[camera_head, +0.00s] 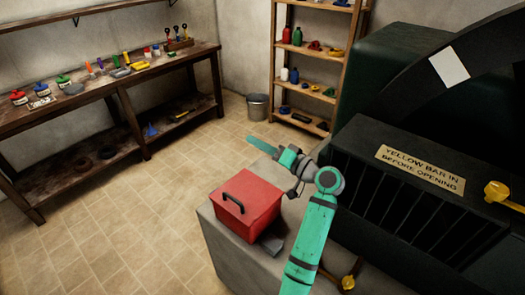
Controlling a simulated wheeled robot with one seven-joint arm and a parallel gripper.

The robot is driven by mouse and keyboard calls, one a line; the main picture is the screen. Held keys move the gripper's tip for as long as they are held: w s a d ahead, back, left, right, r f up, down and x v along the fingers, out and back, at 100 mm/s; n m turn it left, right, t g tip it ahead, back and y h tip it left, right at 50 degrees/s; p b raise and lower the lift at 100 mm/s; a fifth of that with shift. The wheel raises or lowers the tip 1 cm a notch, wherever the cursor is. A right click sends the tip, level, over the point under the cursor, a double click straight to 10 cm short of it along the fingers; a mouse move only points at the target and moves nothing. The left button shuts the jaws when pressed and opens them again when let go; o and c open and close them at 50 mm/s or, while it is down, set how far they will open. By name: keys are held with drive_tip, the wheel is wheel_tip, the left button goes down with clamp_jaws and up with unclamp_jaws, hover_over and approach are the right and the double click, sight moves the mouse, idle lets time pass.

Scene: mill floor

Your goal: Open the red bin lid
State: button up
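The red bin (257,222) sits on a grey block in the lower middle of the head view. Its red lid (258,190) looks closed, with a black bar handle (234,203) on it. My teal and grey arm rises from the bottom edge, right of the bin, and bends left behind it. My gripper end (275,151) appears to be just beyond the far side of the bin, apart from the handle. Its fingers are too small and unclear to tell whether they are open or shut.
The grey block (222,248) carries the bin. A dark machine with a sign (420,169) reading "YELLOW BAR IN BEFORE OPENING" and a yellow knob (497,192) fills the right. A cluttered workbench (133,86), shelves (277,62) and a bucket (257,107) stand behind. The left floor is clear.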

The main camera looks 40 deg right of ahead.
drive_tip(key=s+a+r, duration=0.6)
drive_tip(key=s, duration=0.3)
drive_tip(key=shift+s+a+r, duration=0.15)
drive_tip(key=shift+a+r, duration=0.2)
drive_tip(key=shift+r, duration=0.05)
